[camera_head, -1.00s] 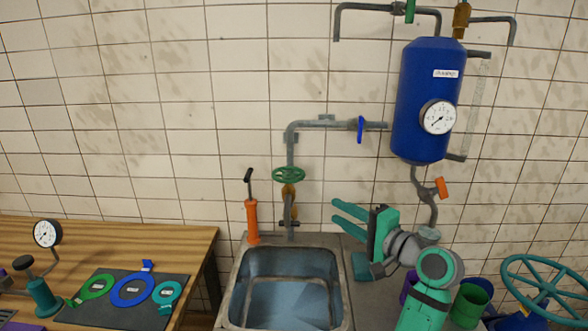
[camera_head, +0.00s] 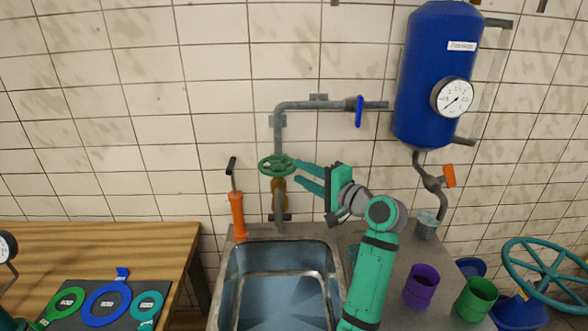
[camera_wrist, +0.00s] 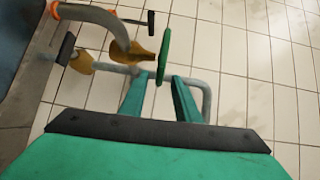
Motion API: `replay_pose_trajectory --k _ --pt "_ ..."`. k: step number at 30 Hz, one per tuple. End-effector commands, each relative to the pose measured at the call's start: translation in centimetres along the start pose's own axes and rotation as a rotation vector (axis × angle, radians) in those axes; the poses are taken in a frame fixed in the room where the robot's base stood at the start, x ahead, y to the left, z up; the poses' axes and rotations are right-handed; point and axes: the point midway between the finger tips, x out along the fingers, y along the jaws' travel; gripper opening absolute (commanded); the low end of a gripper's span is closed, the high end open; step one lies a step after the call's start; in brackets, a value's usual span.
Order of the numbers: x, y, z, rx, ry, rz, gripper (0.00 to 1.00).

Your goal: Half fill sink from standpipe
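The steel sink (camera_head: 228,290) is set in the grey counter; its inside looks bluish and I cannot tell a water level. The grey standpipe (camera_head: 278,135) rises behind it, with a green handwheel (camera_head: 277,165) on a brass valve (camera_head: 279,194) above the sink's back edge. The handwheel also shows edge-on in the wrist view (camera_wrist: 165,50). My gripper (camera_head: 297,174) is at the right side of the handwheel, its two teal fingers apart. In the wrist view the wheel's near edge lies just beyond and between the fingertips (camera_wrist: 158,82); contact is unclear.
A blue lever valve (camera_head: 360,111) is on the upper pipe, leading to a blue tank (camera_head: 432,80) with a gauge (camera_head: 452,97). An orange hand pump (camera_head: 237,215) stands left of the standpipe. Purple (camera_head: 421,287) and green (camera_head: 475,299) cups stand at right.

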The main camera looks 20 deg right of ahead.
Motion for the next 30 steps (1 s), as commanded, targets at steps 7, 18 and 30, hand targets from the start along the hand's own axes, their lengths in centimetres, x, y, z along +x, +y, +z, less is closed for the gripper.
replay_pose_trajectory --k 7,18,30 --pt "3.1 0.0 -0.2 0.001 0.003 0.0 0.29" --pt "3.9 0.1 -0.3 0.001 0.006 0.001 0.29" --pt "4.0 0.1 -0.3 0.001 -0.002 0.002 0.0"
